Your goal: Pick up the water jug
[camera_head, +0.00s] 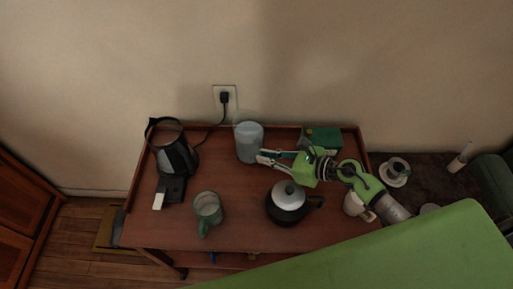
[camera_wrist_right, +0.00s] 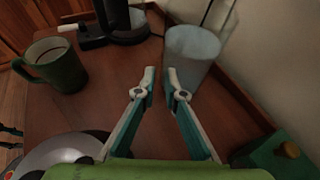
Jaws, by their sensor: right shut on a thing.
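The water jug (camera_head: 249,142) is a translucent grey-blue vessel. It stands upright at the back of the wooden table, near the wall. In the right wrist view the jug (camera_wrist_right: 192,52) is just beyond and beside the fingertips. My right gripper (camera_head: 262,158) reaches in from the right and is shut on the jug at its near side; the fingertips (camera_wrist_right: 161,78) have a narrow gap, and what lies between them is hard to make out. My left gripper is not in view.
An electric kettle (camera_head: 176,158) stands at the left with its cord to the outlet (camera_head: 225,97). A green mug (camera_head: 208,209) and a kettle with a metal lid (camera_head: 287,200) stand in front. A green box (camera_head: 322,138) is right of the jug. The table (camera_head: 245,232) has a raised rim.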

